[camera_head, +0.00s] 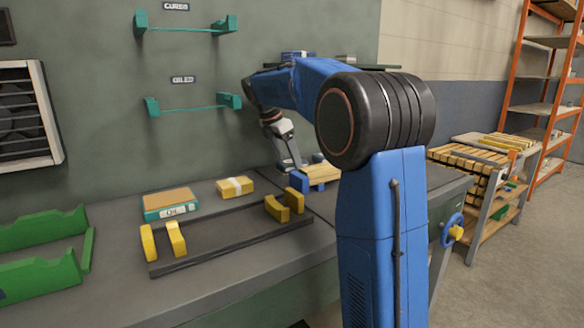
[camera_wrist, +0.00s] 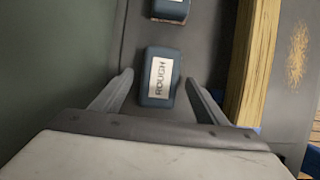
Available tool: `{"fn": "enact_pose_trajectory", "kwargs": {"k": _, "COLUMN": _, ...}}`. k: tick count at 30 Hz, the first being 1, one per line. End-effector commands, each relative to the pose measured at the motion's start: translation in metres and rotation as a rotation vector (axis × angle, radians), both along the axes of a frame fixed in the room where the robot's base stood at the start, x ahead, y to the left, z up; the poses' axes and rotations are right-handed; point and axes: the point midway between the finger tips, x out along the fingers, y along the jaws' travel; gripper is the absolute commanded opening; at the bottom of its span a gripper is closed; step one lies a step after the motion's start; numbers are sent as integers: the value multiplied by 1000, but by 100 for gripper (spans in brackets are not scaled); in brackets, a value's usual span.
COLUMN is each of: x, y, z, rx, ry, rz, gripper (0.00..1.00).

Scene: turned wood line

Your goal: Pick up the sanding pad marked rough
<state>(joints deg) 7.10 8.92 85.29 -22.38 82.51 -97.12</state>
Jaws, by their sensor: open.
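The sanding pad marked rough (camera_wrist: 160,77) is a dark blue block with a pale label reading ROUGH, seen in the wrist view. It lies on the grey bench top between and just ahead of the two fingers of my gripper (camera_wrist: 158,88). The fingers are spread apart with a gap on each side of the pad, and I see no contact. A second dark blue block (camera_wrist: 170,9) lies beyond it, partly cut off by the frame's top edge. In the head view my gripper (camera_head: 290,166) is low over the back of the bench; the pad is hidden there.
Teal wall brackets (camera_head: 190,104) hang above.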

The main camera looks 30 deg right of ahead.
Motion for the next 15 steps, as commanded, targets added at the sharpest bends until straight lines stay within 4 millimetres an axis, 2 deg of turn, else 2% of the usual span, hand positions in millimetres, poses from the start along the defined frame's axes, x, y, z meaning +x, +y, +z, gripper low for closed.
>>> {"fn": "enact_pose_trajectory", "kwargs": {"k": 12, "x": 0, "y": 0, "z": -2, "rx": 0, "ry": 0, "rz": 0, "gripper": 67}}
{"fn": "enact_pose_trajectory", "kwargs": {"k": 13, "x": 0, "y": 0, "z": -2, "rx": 0, "ry": 0, "rz": 0, "gripper": 65}}
{"fn": "enact_pose_trajectory", "kwargs": {"k": 15, "x": 0, "y": 0, "z": -2, "rx": 0, "ry": 0, "rz": 0, "gripper": 48}}
